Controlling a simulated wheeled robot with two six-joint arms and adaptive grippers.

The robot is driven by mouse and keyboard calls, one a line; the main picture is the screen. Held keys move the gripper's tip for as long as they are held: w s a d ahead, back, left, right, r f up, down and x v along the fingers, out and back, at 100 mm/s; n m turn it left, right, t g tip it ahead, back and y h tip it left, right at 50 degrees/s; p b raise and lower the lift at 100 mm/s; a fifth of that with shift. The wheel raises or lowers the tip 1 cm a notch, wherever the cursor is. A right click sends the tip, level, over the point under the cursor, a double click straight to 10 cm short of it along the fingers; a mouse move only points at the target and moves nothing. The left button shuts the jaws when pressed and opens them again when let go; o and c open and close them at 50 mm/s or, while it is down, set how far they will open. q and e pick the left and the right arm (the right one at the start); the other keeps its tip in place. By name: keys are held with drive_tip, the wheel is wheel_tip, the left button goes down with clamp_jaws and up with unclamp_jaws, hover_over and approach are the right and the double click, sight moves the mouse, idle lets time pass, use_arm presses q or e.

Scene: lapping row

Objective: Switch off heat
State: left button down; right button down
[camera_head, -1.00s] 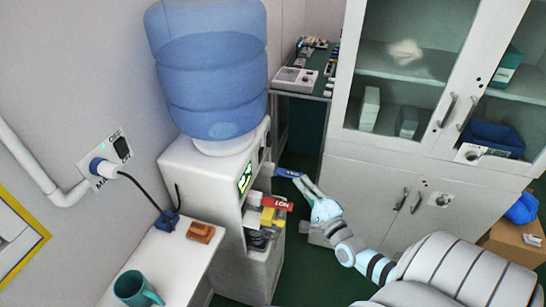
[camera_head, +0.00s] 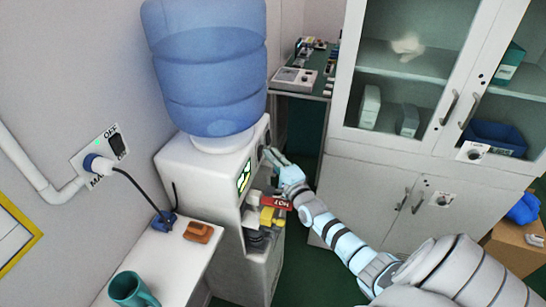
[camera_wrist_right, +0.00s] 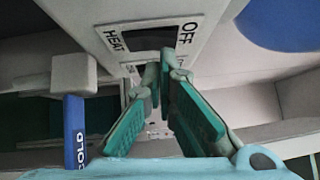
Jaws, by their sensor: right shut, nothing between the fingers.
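The water dispenser (camera_head: 205,172) stands against the wall with a blue bottle (camera_head: 212,75) on top. In the right wrist view, its heat switch (camera_wrist_right: 148,38) is a dark rocker in a pale plate marked HEAT and OFF. My right gripper (camera_head: 268,152) is shut and empty at the dispenser's front face. In the wrist view its fingertips (camera_wrist_right: 166,62) overlap the lower edge of the switch plate; I cannot tell whether they touch it. The head view does not show the switch clearly. My left gripper is not in view.
The red HOT tap (camera_head: 276,202) and yellow part (camera_head: 270,217) sit below the gripper; the blue COLD tap (camera_wrist_right: 75,132) is beside it. A wall switch marked OFF and MAIN (camera_head: 117,145) has a plug. A side table holds a teal mug (camera_head: 130,290). A cabinet (camera_head: 365,190) stands right.

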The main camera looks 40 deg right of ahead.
drive_tip(key=shift+w+a+r, duration=0.15)
drive_tip(key=shift+w, duration=0.1)
drive_tip(key=shift+s, duration=0.1)
drive_tip(key=s+r+p, duration=0.1)
drive_tip(key=s+p, duration=0.3)
drive_tip(key=s, duration=0.9)
drive_tip(key=shift+d+r, duration=0.2)
drive_tip(key=shift+d, duration=0.1)
drive_tip(key=shift+w, duration=0.1)
